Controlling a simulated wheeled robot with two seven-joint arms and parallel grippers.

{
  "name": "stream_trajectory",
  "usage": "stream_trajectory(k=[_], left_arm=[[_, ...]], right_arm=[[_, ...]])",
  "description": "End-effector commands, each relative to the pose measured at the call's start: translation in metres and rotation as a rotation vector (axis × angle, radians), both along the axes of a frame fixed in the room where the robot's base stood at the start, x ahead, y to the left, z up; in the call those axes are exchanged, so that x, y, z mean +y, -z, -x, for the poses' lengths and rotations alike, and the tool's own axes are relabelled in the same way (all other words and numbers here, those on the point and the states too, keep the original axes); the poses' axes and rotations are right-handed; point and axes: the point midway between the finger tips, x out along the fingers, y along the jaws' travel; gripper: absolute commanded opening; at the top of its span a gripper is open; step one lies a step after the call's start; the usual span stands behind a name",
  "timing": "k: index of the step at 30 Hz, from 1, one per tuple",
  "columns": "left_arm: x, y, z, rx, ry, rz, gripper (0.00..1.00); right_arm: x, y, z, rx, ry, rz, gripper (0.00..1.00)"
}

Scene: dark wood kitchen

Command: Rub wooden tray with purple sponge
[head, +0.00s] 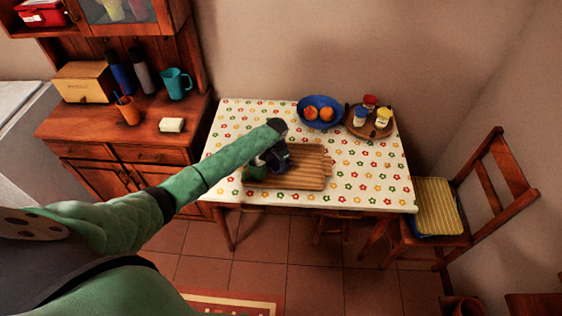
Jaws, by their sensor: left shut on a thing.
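The wooden tray (312,168), a ribbed brown board, lies on the flower-patterned tablecloth near the front middle of the table. My left gripper (272,166) reaches over from the left and is at the tray's left part. It is shut on a small dark thing that looks purplish, apparently the purple sponge, mostly hidden by the gripper. I cannot tell whether the sponge touches the tray. My right gripper is not in view.
A green thing (254,174) lies at the tray's left edge, partly hidden. A blue bowl (321,103) of orange fruit and a round tray (388,131) with jars stand at the back. A chair (437,203) is at the right. The table's right front is clear.

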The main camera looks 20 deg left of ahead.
Motion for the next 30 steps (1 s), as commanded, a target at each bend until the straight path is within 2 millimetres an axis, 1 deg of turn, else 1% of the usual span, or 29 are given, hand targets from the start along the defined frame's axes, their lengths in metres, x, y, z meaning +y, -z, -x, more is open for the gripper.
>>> stream_trajectory(k=[1, 3, 9, 21, 30], left_arm=[[0.005, 0.001, 0.002, 0.003, -0.002, -0.003, 0.35], [0.007, 0.002, 0.003, 0.004, -0.002, -0.003, 0.35], [0.006, 0.001, 0.003, 0.004, -0.002, -0.003, 0.35], [-0.020, -0.001, -0.005, 0.003, 0.000, -0.001, 0.35], [-0.028, -0.002, -0.007, 0.003, 0.000, -0.001, 0.35]], right_arm=[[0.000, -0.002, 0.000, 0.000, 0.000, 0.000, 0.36], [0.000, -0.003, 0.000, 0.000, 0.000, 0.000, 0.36], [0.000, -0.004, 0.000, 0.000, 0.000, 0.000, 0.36], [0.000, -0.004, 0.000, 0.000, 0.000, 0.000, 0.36], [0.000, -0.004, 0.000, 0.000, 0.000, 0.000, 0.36]])
